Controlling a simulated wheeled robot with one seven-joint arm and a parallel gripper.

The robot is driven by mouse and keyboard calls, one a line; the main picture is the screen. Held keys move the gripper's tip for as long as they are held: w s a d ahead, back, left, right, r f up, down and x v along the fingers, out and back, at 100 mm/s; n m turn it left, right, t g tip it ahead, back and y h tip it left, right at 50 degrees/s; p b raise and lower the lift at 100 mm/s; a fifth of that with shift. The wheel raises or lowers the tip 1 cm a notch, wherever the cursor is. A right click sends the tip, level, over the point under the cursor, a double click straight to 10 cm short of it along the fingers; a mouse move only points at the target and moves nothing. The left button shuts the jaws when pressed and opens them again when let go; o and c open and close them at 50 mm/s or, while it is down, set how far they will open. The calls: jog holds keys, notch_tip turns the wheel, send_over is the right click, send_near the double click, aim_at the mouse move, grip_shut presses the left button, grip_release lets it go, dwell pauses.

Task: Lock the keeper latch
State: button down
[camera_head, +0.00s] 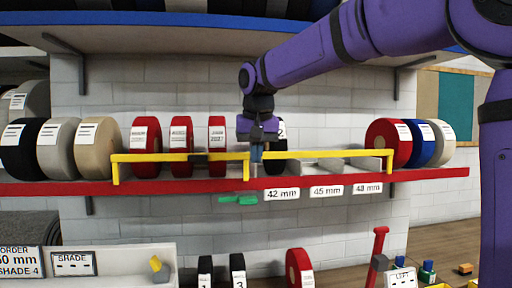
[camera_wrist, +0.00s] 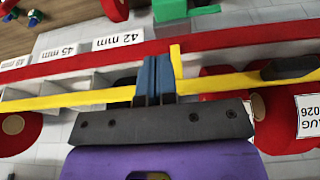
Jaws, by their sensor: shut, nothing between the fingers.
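Which part is the latch is not clear.
The red shelf (camera_head: 430,173) carries several tape rolls, including red ones (camera_head: 146,147) behind the left bar. Green pieces (camera_head: 238,199) show just below the shelf edge. A blue-edged shelf (camera_head: 200,35) is above. Size labels (camera_head: 282,194) hang along the front at right.

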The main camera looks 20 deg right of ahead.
aim_at(254, 198)
jog(key=x, duration=0.6)
jog(key=s+x, duration=0.1)
jog(key=x, duration=0.2)
jog(key=shift+a+f, duration=0.1)
jog(key=shift+f, duration=0.15)
